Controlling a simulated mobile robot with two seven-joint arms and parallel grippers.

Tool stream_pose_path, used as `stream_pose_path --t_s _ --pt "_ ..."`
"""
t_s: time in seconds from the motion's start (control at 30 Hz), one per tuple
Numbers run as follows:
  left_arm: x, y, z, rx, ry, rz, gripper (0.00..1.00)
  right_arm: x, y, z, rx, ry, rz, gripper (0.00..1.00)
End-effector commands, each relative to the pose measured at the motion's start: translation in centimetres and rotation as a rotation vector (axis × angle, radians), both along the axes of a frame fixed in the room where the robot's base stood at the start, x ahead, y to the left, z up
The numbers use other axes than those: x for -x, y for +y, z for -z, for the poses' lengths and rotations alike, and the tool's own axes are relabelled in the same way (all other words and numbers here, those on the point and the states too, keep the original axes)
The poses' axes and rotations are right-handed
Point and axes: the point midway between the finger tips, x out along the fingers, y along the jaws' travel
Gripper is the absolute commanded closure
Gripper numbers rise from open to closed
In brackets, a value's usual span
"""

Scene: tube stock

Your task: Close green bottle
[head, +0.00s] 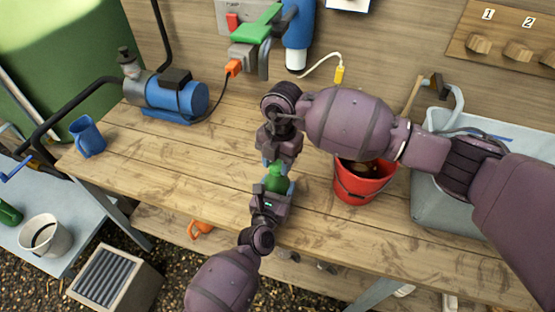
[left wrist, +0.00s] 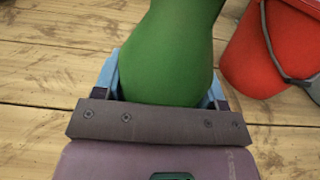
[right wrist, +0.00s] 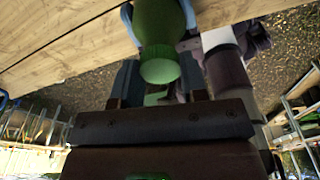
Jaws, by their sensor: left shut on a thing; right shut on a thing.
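The green bottle (head: 276,180) is above the wooden workbench, between my two grippers. My left gripper (head: 277,189) is shut around its body from the near side. The bottle (left wrist: 175,50) fills the space between the blue fingers in the left wrist view. My right gripper (head: 274,160) comes from the far side and is shut at the bottle's top end. In the right wrist view a lighter green round cap (right wrist: 160,68) sits between its fingers, in line with the bottle body (right wrist: 158,22). The exact seating of the cap is hidden.
A red bucket (head: 350,186) stands on the workbench (head: 160,180) right of the bottle, under my right arm. A grey sink (head: 435,205) is further right. A blue pump (head: 180,98) and blue mug (head: 88,137) stand left. The bench's left-middle area is clear.

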Motion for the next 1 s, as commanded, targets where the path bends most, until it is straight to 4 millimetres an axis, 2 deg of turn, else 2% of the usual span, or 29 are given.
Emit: stream_pose_path --t_s 0.27,0.3,0.47,1.0 --pt "0.00 0.01 0.00 0.000 0.000 0.000 0.78 0.01 -0.01 0.46 0.001 0.000 0.000 0.82" --pt "0.00 0.01 -0.01 0.000 0.000 0.000 1.00 0.01 0.01 0.42 0.000 0.000 0.000 0.82" --pt "0.00 0.01 0.00 0.000 0.000 0.000 1.00 0.02 -0.03 0.44 0.000 -0.001 0.075 0.82" --pt "0.00 0.01 0.01 0.000 0.000 0.000 1.00 0.17 -0.06 0.48 -0.001 0.001 0.841 0.82"
